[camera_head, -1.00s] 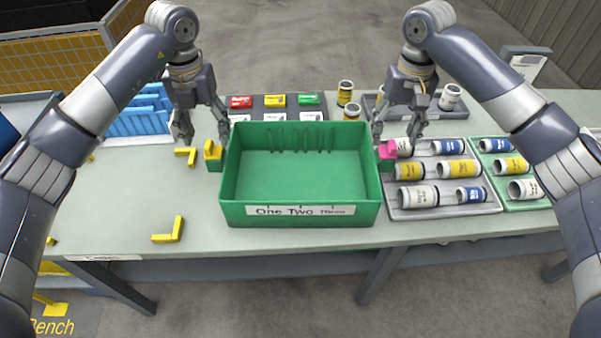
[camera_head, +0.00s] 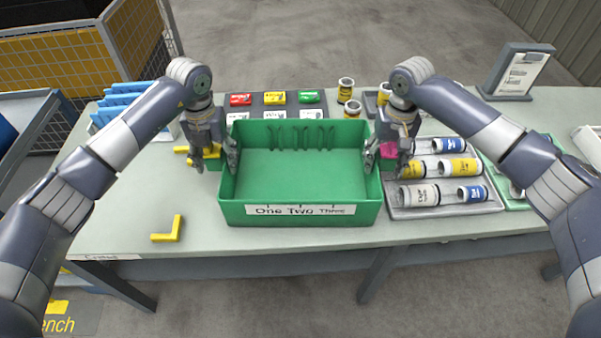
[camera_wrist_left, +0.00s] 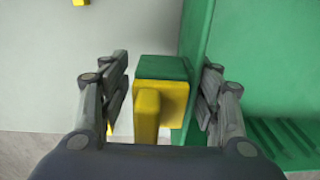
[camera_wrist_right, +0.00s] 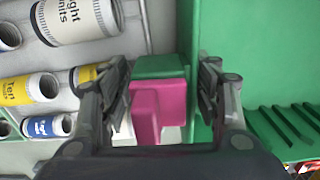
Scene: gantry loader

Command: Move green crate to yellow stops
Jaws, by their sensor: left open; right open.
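The green crate (camera_head: 300,176) stands empty on the bench, with a label "One Two Three" on its front. Its left side carries a green block with a yellow handle, clear in the left wrist view (camera_wrist_left: 147,112); its right side carries one with a pink handle (camera_wrist_right: 155,108). My left gripper (camera_head: 216,163) is open, its fingers on either side of the yellow handle and the crate's left wall. My right gripper (camera_head: 387,163) is open around the pink handle and right wall. A yellow corner stop (camera_head: 170,229) lies left of the crate; another (camera_head: 182,150) is partly hidden behind my left gripper.
A grey tray of cans (camera_head: 440,212) stands close right of the crate, with a green tray (camera_head: 517,203) beyond it. A dark tray of colored boxes (camera_head: 278,111) and several cans are behind. Blue racks (camera_head: 122,102) stand at the back left. Bench left of the crate is mostly clear.

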